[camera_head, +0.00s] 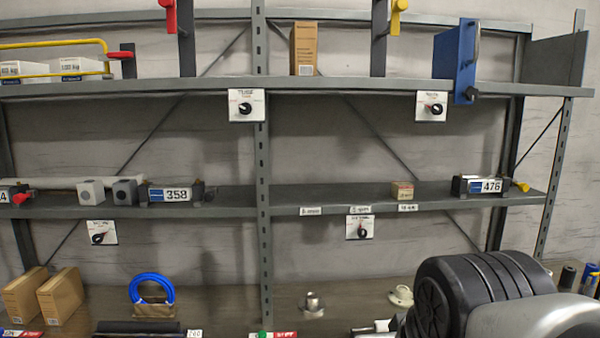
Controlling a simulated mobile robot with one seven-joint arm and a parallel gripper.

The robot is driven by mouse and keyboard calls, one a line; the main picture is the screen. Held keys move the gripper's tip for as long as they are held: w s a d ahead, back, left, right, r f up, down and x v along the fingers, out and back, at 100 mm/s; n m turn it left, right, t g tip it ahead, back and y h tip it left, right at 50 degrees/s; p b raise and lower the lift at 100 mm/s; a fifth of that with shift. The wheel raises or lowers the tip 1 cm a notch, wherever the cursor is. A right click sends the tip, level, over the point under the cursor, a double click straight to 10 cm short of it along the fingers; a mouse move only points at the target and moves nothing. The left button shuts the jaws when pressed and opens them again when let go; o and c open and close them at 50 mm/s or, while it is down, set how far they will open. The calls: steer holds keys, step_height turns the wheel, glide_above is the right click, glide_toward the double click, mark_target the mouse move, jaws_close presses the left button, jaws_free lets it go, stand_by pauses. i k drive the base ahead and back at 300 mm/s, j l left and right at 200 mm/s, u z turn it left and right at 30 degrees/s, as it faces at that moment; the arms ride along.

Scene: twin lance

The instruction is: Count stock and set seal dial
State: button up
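Four-sided white plates with black dials hang below the shelves: an upper left dial (246,107), an upper right dial (432,107), a lower left dial (99,237) and a lower right dial (360,229). Their lettering is too small to read surely. A tall brown carton (304,48) stands on the top shelf. A small tan box (402,190) sits on the middle shelf. Two brown cartons (60,296) stand at the lower left. Number displays read 358 (177,195) and 476 (492,186). My gripper is not in view; a part of my arm shows at the lower right.
A blue panel (456,58) juts from the top shelf (340,86). Two grey blocks (91,192) sit on the middle shelf (340,197). A blue coil (151,289) and metal fittings (312,304) stand lower down. My arm hides the lower right.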

mark_target(437, 110)
steer(key=l+u, duration=0.15)
steer(key=u, duration=0.3)
steer(key=l+u, duration=0.1)
steer(key=u, duration=0.4)
steer(key=l+u, duration=0.2)
steer(key=l, duration=0.15)
steer(key=k+l+u, duration=0.2)
steer(key=l+u, duration=0.2)
steer(key=l, duration=0.2)
steer(key=k, duration=0.05)
